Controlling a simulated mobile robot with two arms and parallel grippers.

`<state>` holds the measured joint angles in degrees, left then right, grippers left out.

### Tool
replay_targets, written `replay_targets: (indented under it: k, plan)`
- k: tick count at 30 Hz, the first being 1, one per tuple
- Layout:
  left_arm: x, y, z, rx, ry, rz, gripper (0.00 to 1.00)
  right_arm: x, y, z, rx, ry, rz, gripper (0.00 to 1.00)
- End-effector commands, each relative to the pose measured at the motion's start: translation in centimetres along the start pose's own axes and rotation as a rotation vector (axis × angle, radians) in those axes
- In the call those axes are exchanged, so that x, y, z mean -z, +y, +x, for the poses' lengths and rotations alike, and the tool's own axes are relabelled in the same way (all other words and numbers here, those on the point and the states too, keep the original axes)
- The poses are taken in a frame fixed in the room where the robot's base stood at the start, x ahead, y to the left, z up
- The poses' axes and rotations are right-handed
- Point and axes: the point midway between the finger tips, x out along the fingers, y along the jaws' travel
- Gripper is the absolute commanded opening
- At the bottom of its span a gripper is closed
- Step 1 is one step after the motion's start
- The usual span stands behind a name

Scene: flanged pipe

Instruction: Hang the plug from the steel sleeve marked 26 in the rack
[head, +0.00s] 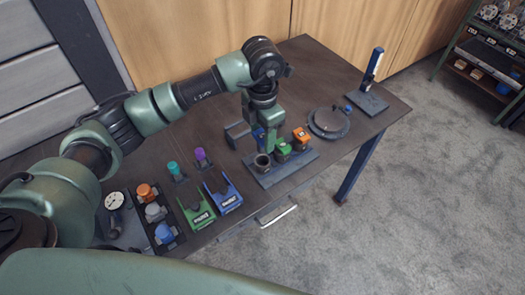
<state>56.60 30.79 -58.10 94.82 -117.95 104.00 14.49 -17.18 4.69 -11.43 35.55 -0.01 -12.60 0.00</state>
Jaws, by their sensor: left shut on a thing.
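My left gripper (268,143) points down over the grey rack (270,180) at the middle of the table. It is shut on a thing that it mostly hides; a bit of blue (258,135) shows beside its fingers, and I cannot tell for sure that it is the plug. An open dark grey sleeve (262,162) stands at the rack's near left, just below the gripper. A green-topped piece (282,150) and an orange-topped piece (301,135) stand beside it in the rack. The mark 26 is too small to read. My right gripper is not in view.
Green (198,215) and blue (224,198) labelled holders lie left of the rack, beside a tray with orange, grey and blue knobs (155,212) and a dial gauge (114,201). A round grey plate (329,122) and a blue upright stand (373,68) are at the right.

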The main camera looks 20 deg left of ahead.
Motion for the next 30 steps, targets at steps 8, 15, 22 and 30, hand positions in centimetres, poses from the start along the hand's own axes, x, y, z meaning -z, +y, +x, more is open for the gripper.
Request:
replay_targets:
  k: [8,15,22,30]
  plan:
    - [-0.2,0.1,-7.1,-0.003,-0.007,0.0,0.0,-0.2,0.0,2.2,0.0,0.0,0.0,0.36]
    - [-0.1,0.0,-10.4,-0.001,-0.004,0.0,0.0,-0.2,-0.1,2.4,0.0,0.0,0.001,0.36]
    - [0.0,0.0,-12.5,0.0,-0.002,-0.001,0.0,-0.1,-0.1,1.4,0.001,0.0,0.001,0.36]
    - [-0.1,0.0,-14.7,0.0,-0.002,-0.002,0.0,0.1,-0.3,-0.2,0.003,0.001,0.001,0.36]
